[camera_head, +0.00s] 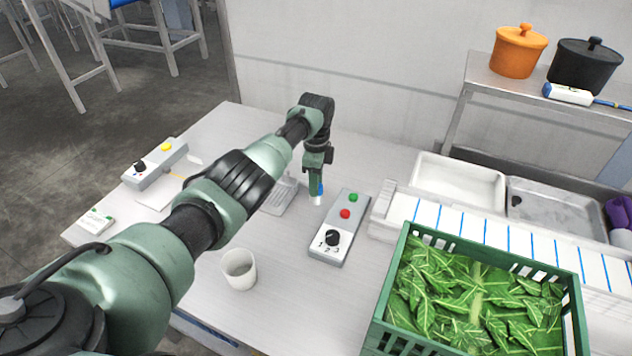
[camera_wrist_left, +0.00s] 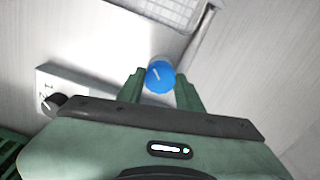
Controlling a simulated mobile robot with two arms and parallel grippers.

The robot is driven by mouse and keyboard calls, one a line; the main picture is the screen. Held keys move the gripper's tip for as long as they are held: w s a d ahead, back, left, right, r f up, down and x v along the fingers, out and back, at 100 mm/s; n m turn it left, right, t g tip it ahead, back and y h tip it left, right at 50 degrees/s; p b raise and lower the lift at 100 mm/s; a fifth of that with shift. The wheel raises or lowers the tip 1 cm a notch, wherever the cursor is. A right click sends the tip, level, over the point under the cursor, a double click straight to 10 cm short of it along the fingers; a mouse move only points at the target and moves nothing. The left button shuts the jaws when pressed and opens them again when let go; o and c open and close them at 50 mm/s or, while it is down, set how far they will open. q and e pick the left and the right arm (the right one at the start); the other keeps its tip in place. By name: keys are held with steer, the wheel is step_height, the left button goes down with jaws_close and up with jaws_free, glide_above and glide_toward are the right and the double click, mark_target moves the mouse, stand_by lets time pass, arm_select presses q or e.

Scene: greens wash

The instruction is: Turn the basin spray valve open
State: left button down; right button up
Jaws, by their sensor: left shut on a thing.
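The spray valve's round blue knob (camera_wrist_left: 160,77) with a white mark on top sits between my left gripper's fingers in the left wrist view. In the head view only a sliver of its blue (camera_head: 320,189) shows, above a pale valve body (camera_head: 317,200). My left gripper (camera_head: 316,186) points down from above and is shut on the knob; in the left wrist view its two green fingers (camera_wrist_left: 160,88) flank the knob. A metal pipe (camera_wrist_left: 203,30) runs from behind the knob in that view. My right gripper is not in view.
A control box (camera_head: 341,228) with green and red buttons and a black dial stands close right of the gripper. A white cup (camera_head: 239,269) stands nearer. A green crate (camera_head: 400,265) of leafy greens is at right. Another button box (camera_head: 155,164) is at left.

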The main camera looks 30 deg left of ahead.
arm_select(q)
steer(key=shift+n, duration=0.3)
steer(key=n+p, duration=0.1)
steer(key=n, duration=0.7)
steer(key=n+p, duration=0.1)
steer(key=n, duration=0.8)
steer(key=shift+f+n, duration=0.1)
steer(key=shift+n, duration=0.2)
steer(key=c, duration=0.9)
jaws_free()
steer(key=shift+c, duration=0.2)
